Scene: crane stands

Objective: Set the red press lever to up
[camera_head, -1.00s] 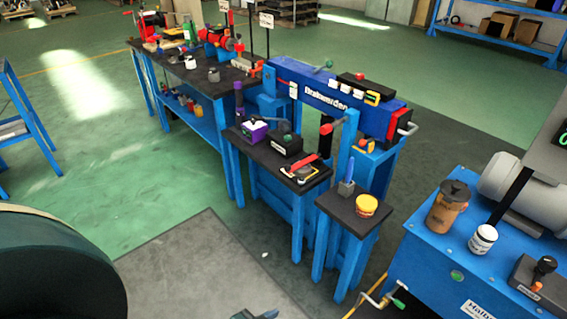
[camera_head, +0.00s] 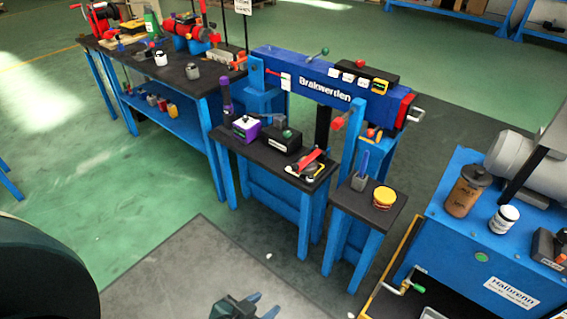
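A blue press frame marked Brakwerden (camera_head: 325,92) stands in the middle. A red-handled lever (camera_head: 312,158) lies at a slant over a small device on the dark table in front of it. Another red grip (camera_head: 338,123) sits on a rod beside the frame's upright. A red-tipped lever (camera_head: 270,72) is at the frame's left end. I cannot tell for sure which is the press lever. My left gripper (camera_head: 266,304) is at the bottom edge, far from the levers, with its two fingers apart and nothing between them. My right gripper is out of view.
A purple box (camera_head: 246,128) and a black box (camera_head: 282,139) share the dark table. A yellow-red jar (camera_head: 384,197) stands on the small right table. A blue cabinet (camera_head: 480,250) with a brown bottle (camera_head: 468,190) is at right.

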